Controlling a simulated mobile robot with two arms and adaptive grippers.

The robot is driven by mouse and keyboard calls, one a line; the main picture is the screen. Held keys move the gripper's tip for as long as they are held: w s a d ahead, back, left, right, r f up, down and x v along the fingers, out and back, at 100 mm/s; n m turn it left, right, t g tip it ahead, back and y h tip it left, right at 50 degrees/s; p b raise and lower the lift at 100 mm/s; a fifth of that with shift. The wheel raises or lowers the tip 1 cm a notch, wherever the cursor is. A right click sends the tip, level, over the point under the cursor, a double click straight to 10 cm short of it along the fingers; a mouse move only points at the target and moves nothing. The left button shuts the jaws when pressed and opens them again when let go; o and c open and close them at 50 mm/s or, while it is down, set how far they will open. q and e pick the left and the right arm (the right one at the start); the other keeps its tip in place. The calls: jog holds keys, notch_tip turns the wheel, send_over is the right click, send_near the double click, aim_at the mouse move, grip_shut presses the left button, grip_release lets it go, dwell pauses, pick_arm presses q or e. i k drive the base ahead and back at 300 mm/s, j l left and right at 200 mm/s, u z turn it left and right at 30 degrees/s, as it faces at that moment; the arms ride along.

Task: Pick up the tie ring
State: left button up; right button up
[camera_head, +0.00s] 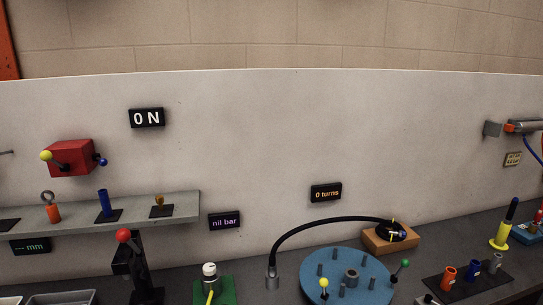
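No gripper of mine shows in the camera_head view. I cannot tell for sure which thing is the tie ring. One candidate is a grey ring (48,197) standing upright on an orange piece (54,214) on the left shelf. Another ring-like thing is the dark coil (386,233) with a thin yellow band, on a wooden block (404,245) at the right. A black hose (325,222) arches to the block from a grey fitting (272,278).
The grey shelf (188,207) also holds a blue cylinder (103,203) and a small brown-yellow piece (159,201). A red-knobbed lever (123,235) stands before it. A blue disc (340,262) with several pegs is on the dark table. A pale panel (260,150) closes off the back.

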aim_at(52, 209)
jog(key=u, duration=1.3)
